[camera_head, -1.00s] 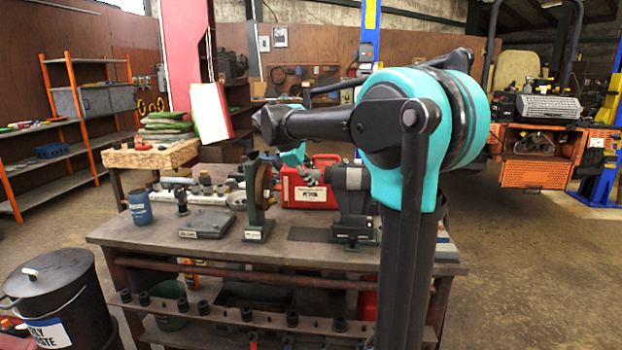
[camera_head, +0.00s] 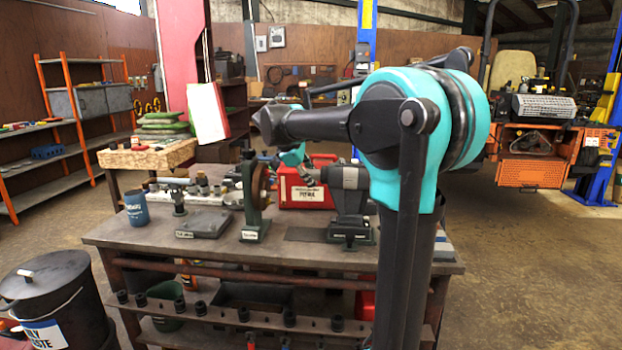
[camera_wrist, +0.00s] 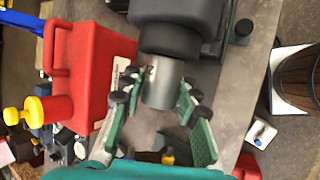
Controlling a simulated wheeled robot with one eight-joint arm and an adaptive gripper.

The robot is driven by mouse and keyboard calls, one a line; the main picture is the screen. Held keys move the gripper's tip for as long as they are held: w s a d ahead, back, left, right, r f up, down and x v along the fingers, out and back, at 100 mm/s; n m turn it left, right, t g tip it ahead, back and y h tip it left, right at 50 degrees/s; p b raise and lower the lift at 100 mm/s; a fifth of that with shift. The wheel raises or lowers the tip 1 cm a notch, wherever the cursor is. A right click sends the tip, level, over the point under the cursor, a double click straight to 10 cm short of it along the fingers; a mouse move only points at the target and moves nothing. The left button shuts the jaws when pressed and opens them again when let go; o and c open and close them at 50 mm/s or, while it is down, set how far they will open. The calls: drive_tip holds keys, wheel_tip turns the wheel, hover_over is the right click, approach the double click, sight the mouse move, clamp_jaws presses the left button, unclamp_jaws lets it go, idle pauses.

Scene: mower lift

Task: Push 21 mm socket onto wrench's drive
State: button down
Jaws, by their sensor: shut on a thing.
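My gripper (camera_wrist: 158,102) has its green fingers on both sides of a silver cylinder, which looks like the 21 mm socket (camera_wrist: 161,84). In the wrist view the socket's far end meets or lies very close to a dark round nose (camera_wrist: 168,40) of a grey-black tool body, which may be the wrench. I cannot tell whether the socket is seated on a drive, as the joint is hidden. In the head view the grey-black tool (camera_head: 347,180) stands upright on the bench. There my gripper is mostly hidden behind my arm and bench items.
A red petrol can (camera_head: 303,188) stands just left of the tool, close to my fingers (camera_wrist: 88,70). A green stand with a brown disc (camera_head: 258,195) is further left on the bench (camera_head: 130,236). Several black sockets (camera_head: 243,314) line a lower rail.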

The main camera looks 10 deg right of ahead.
drive_tip(key=c, duration=1)
unclamp_jaws()
drive_tip(key=shift+c, duration=0.2)
drive_tip(key=shift+a+r, duration=0.1)
drive_tip(key=shift+a, duration=0.05)
